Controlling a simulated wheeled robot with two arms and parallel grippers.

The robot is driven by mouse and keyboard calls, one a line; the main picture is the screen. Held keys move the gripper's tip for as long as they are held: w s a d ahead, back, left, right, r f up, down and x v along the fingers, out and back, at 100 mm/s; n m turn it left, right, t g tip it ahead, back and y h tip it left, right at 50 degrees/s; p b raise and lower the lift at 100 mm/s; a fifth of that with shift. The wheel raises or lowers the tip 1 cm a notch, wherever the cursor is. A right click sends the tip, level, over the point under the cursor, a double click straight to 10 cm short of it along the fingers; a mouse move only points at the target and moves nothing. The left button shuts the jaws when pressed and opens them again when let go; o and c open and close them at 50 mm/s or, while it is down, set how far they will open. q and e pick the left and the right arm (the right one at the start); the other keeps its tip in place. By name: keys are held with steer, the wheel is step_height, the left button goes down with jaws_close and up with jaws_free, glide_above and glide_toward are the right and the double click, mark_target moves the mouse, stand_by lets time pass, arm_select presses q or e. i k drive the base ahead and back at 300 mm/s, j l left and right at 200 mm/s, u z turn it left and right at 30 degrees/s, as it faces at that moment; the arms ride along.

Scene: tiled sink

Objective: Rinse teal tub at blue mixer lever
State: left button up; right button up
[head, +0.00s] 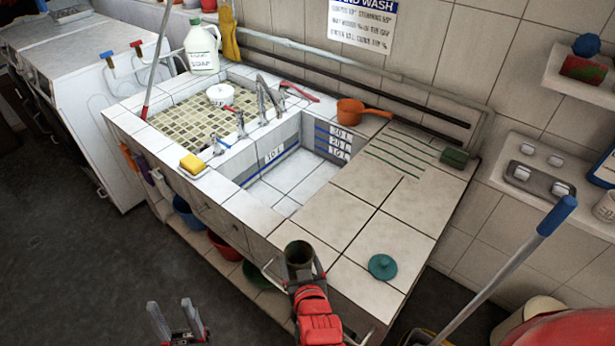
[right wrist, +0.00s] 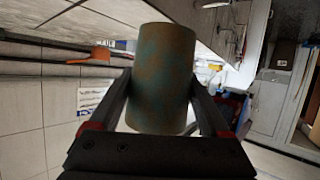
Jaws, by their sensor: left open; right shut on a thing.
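The tub (head: 298,254) is a small open cylinder, mottled dull teal and brown. My right gripper (head: 303,270) is shut on it, above the front edge of the tiled counter. In the right wrist view the tub (right wrist: 165,75) sits between both fingers. The tiled basin (head: 290,185) with blue level marks is beyond it. Chrome taps (head: 264,98) stand behind and left of the basin. My left gripper (head: 170,308) is open and empty over the floor.
A teal lid (head: 382,267) lies on the right counter, and an orange saucepan (head: 352,112) stands behind the basin. A yellow sponge (head: 193,164) is at the left edge. A blue-gripped pole (head: 510,255) rises at right. The counter right of the basin is mostly clear.

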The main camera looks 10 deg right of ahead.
mark_target(214, 137)
steer(key=i+j+z, duration=0.2)
steer(key=z, duration=0.2)
steer(key=i+j+z, duration=0.1)
steer(key=j+z, duration=0.3)
steer(key=i+j, duration=0.15)
steer(key=j, duration=0.35)
steer(key=i+j+z, duration=0.15)
steer(key=j, duration=0.3)
steer(key=i+j, duration=0.1)
steer(key=j, duration=0.4)
steer(key=i+j+z, duration=0.1)
steer(key=j, duration=0.4)
steer(key=i+j, duration=0.1)
steer(key=j, duration=0.4)
steer(key=z, duration=0.05)
